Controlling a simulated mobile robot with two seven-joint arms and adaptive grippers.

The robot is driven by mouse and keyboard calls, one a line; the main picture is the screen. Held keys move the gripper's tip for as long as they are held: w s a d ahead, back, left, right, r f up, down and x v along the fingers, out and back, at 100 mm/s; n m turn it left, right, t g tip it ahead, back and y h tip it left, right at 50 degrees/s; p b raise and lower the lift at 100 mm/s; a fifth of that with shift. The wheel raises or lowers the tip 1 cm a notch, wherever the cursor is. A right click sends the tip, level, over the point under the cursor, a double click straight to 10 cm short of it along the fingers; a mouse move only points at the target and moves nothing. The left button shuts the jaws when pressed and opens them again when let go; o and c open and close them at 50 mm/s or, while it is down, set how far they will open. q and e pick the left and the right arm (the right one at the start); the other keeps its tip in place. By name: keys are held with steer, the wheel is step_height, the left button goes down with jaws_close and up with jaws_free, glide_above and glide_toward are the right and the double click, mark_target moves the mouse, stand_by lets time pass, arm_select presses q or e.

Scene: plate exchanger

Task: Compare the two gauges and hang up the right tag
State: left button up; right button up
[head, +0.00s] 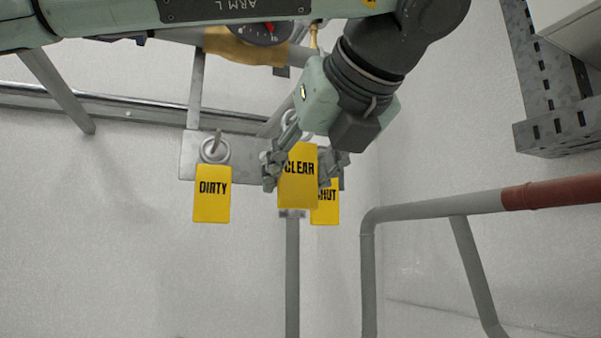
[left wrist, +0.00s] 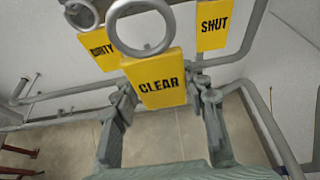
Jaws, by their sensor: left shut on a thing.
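The yellow CLEAR tag (head: 297,190) is between the fingers of my left gripper (head: 300,174), which is shut on it. In the left wrist view the CLEAR tag (left wrist: 157,88) has a big grey ring (left wrist: 111,32) at its top, with a finger at each side edge. I cannot tell whether its ring is around a peg. The yellow DIRTY tag (head: 212,205) hangs by its ring on a peg at the left. The yellow SHUT tag (head: 329,212) is partly hidden behind CLEAR. One gauge (head: 264,32) shows, partly covered by my arm; its reading is unclear.
A grey tag board (head: 187,158) stands on a post (head: 292,270) close to the left gripper. A grey pipe rail with a red section (head: 550,191) runs at the right. A perforated metal bracket (head: 550,100) is at the upper right. The lower left shows bare wall.

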mark_target(284, 181)
arm_select(q)
steer(key=w+a, duration=0.3)
steer(key=w, duration=0.6)
steer(key=shift+w+p, duration=0.3)
steer(key=shift+w, duration=0.1)
stand_by(2.1)
steer(key=shift+w+a, duration=0.1)
steer(key=shift+a, duration=0.05)
stand_by(0.4)
steer(key=s+b, duration=0.1)
steer(key=s, duration=0.1)
steer(key=s+d+b, duration=0.1)
steer(key=s+b, duration=0.1)
steer(key=s, duration=0.1)
steer(key=shift+s+d, duration=0.3)
steer(key=shift+d, duration=0.1)
steer(key=shift+s+d+r+b, duration=0.15)
steer(key=shift+s+b, duration=0.1)
steer(key=shift+s, duration=0.35)
steer(key=shift+s+d+f+b, duration=0.1)
steer(key=shift+s+d+b, duration=0.1)
steer(key=shift+s, duration=0.35)
stand_by(0.6)
